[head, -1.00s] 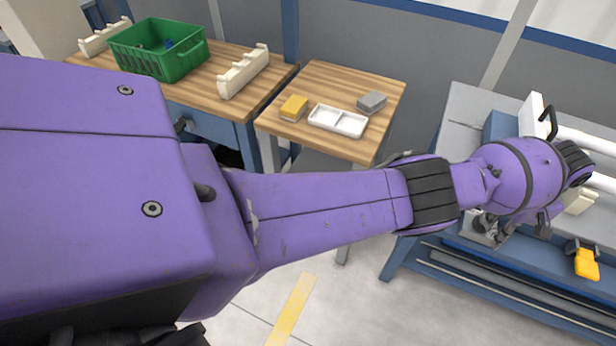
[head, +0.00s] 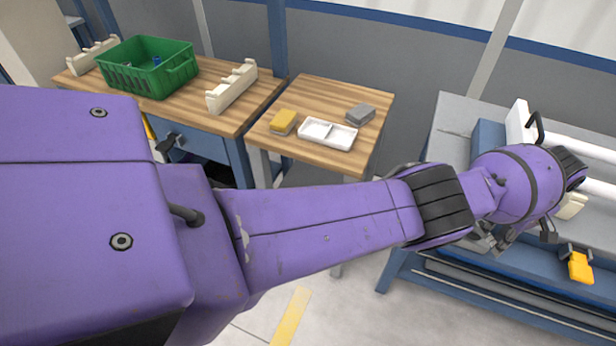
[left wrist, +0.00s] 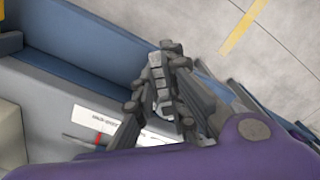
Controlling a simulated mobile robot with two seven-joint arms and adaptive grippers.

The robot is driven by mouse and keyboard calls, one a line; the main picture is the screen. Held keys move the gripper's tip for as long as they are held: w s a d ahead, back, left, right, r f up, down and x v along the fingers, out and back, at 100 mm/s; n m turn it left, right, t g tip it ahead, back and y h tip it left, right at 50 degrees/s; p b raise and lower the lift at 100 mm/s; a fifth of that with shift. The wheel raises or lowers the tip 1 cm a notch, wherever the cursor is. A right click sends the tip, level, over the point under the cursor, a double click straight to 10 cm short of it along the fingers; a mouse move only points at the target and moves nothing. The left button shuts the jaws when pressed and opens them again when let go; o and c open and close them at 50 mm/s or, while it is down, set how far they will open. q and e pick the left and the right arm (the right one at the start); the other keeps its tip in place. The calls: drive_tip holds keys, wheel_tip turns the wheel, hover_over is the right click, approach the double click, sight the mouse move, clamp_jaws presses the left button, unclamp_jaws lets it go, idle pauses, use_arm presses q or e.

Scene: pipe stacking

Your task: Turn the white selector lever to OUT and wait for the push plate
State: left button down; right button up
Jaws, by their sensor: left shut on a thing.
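My left gripper (head: 490,242) is at the front of the blue-grey bench, low beneath my purple wrist. In the left wrist view its dark fingers (left wrist: 165,75) are closed together on a small light-grey piece, which appears to be the selector lever (left wrist: 158,84); most of it is hidden between the fingers. A white label (left wrist: 98,118) with small unreadable lettering lies beside the fingers, with a thin red mark (left wrist: 82,141) near it. I cannot read which position the lever is at. I cannot pick out the push plate with certainty. My right gripper is not in view.
White pipes (head: 585,142) lie on the bench by a white upright block (head: 519,124) with a black handle. A yellow part (head: 580,267) sits on the bench front. Wooden tables hold a green crate (head: 148,82), pale notched racks (head: 232,86) and a white tray (head: 341,136).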

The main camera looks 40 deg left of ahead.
sight(492, 239)
use_arm(q)
drive_tip(key=c, duration=1.8)
unclamp_jaws()
drive_tip(key=shift+w+a+r, duration=0.2)
drive_tip(key=shift+w+a, duration=0.05)
drive_tip(key=shift+w, duration=0.1)
drive_tip(key=shift+s+f, duration=0.1)
drive_tip(key=shift+d+r, duration=0.1)
drive_tip(key=shift+r, duration=0.2)
wheel_tip(492, 239, up, 12)
drive_tip(key=shift+f, duration=0.25)
